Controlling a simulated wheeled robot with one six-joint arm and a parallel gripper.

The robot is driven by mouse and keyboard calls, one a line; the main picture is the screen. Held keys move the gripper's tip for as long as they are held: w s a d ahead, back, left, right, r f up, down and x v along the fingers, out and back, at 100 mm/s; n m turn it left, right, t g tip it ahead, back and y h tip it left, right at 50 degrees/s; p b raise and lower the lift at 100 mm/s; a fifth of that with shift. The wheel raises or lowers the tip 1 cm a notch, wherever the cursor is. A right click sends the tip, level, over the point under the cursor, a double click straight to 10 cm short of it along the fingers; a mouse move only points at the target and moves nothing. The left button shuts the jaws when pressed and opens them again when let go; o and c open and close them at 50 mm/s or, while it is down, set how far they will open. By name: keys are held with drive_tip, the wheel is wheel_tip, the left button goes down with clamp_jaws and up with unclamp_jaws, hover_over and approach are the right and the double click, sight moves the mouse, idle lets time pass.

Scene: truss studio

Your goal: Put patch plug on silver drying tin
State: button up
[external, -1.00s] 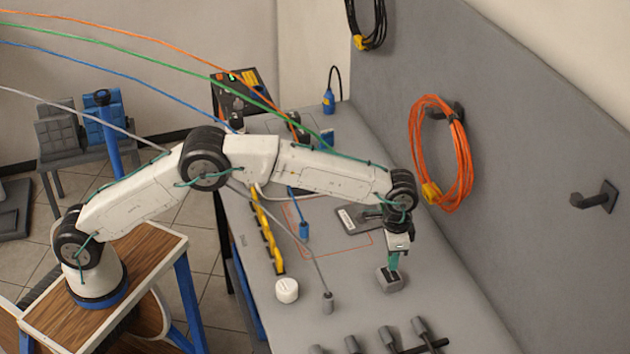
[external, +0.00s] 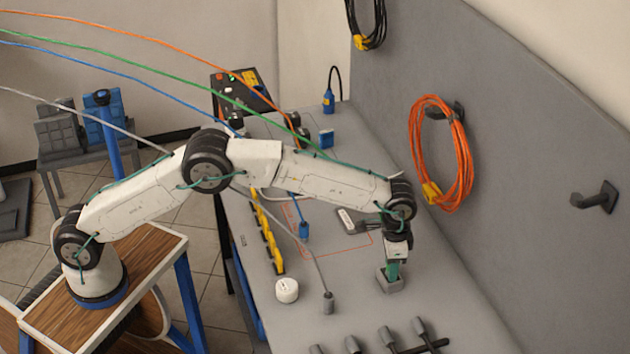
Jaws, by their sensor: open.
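My gripper (external: 392,272) points down at the right of the bench, with its teal fingers at a small grey block-like piece (external: 389,286). The fingers partly hide this piece, and I cannot tell whether they touch it. It may be the silver drying tin or the patch plug; the view is too small to say. A grey plug (external: 328,303) on a grey cable stands on the bench to the left of my gripper. A blue plug (external: 304,231) on a blue cable stands farther back. The gap between my fingers is hard to see.
A white round pot (external: 287,290) stands near the bench's left edge, by a yellow strip (external: 268,235). Several dark-handled tools (external: 387,338) lie at the front. A flat grey item (external: 349,220) lies behind my gripper. An orange cable coil (external: 441,153) hangs on the wall panel.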

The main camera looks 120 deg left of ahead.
wheel_tip(320, 180, up, 12)
drive_tip(key=shift+r, duration=0.1)
idle(0.4)
drive_tip(key=s+d+r+m, duration=0.2)
drive_tip(key=s+d+r, duration=0.6)
drive_tip(key=s+d, duration=0.4)
drive_tip(key=s+d+r+m, duration=0.1)
drive_tip(key=s+d+r, duration=0.8)
drive_tip(key=d, duration=0.4)
drive_tip(key=s+d+f+m, duration=0.1)
drive_tip(key=s+d+f, duration=0.2)
drive_tip(key=s, duration=0.7)
drive_tip(key=s+d+f+m+t, duration=0.1)
drive_tip(key=s+d+f, duration=0.3)
drive_tip(key=s, duration=0.5)
drive_tip(key=s+d+f+m, duration=0.1)
drive_tip(key=s+d+f, duration=0.3)
drive_tip(key=s, duration=0.6)
drive_tip(key=shift+s+d+f, duration=0.15)
drive_tip(key=shift+s+f, duration=0.15)
drive_tip(key=shift+f, duration=0.5)
